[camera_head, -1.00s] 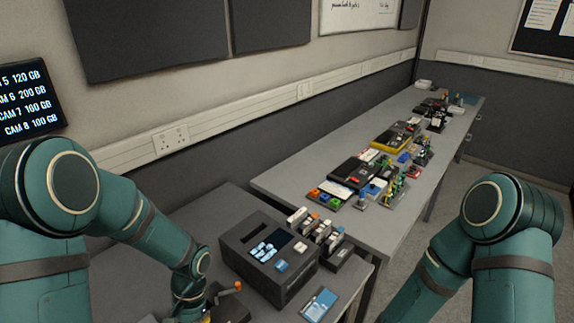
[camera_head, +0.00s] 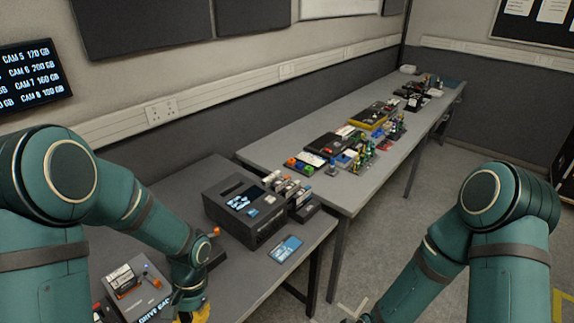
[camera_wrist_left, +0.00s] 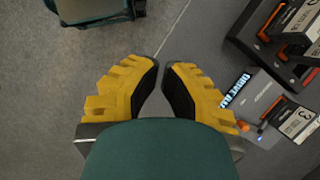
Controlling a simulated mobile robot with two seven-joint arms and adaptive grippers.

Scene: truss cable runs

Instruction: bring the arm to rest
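My left arm comes in from the left in the head view and bends down over the near desk. Its yellow left gripper (camera_head: 196,314) shows only in part at the bottom edge. In the left wrist view the two yellow fingers with black pads (camera_wrist_left: 162,72) stand a little apart, with bare grey surface between them and nothing held. The box labelled "DRIVE BAG" or similar (camera_wrist_left: 238,90) lies to the right of the fingers, apart from them. My right arm reaches down at the right, and its gripper is outside the picture.
The near desk (camera_head: 215,290) bears a dark card-reader box (camera_head: 240,215), a blue card (camera_head: 287,248) and a drive box (camera_head: 127,280) at the left. A long table (camera_head: 270,150) behind carries several small kits. Open floor (camera_head: 400,230) lies between the table and my right arm.

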